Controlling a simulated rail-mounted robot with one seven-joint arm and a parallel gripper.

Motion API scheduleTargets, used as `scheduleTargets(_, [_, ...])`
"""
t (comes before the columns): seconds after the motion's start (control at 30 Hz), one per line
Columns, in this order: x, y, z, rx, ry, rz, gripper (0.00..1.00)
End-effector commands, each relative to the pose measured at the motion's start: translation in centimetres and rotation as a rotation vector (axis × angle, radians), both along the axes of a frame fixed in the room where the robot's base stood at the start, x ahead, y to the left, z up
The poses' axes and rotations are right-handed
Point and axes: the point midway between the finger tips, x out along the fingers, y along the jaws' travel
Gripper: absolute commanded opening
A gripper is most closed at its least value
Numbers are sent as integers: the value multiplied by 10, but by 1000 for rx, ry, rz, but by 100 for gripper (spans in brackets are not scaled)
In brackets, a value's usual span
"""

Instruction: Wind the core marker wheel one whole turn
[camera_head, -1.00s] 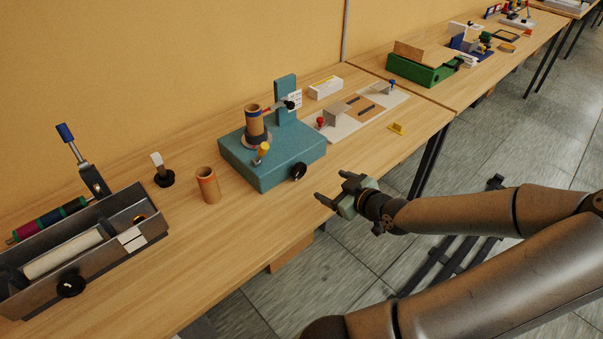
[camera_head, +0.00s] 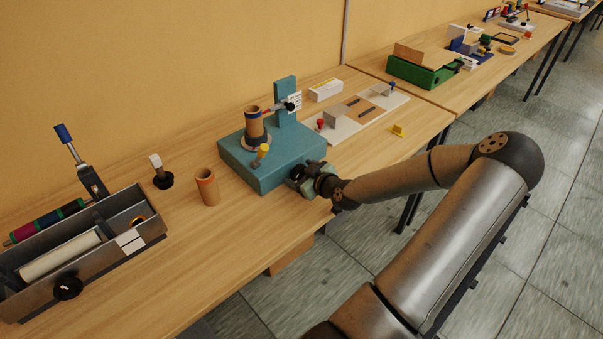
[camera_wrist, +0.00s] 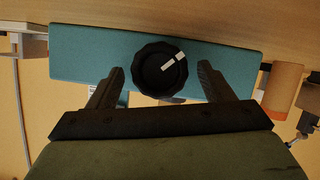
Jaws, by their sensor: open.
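The core marker is a teal block (camera_head: 270,170) with a teal upright and a cardboard tube standing on its top. Its wheel, a black scalloped knob (camera_wrist: 160,70) with a white mark pointing to the upper right, is on the block's front face in the wrist view. In the head view my gripper (camera_head: 299,178) is at this face and mostly hides the wheel. In the wrist view my gripper (camera_wrist: 160,84) is open, with one finger on each side of the wheel and a visible gap to each. I cannot tell how deep the fingertips reach.
A yellow-tipped handle (camera_head: 262,150) stands by the tube on the block. A loose cardboard tube (camera_head: 207,187) stands to the left, near a grey tray with rollers (camera_head: 150,234). A white board (camera_head: 345,127) lies to the right. Bare table lies in front of the block.

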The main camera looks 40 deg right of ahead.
Motion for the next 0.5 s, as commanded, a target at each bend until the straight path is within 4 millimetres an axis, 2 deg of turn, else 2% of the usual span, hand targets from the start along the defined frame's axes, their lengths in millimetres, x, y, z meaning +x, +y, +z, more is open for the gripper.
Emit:
scheduleTargets(0.17, [0,0,0,1,0,0,74])
scheduleTargets(0.2, [0,0,0,1,0,0,71])
scheduleTargets(0.3, [0,0,0,1,0,0,44])
scheduleTargets(0.37, [0,0,0,1,0,0,29])
scheduleTargets(0.5, [0,0,0,2,0,-1,30])
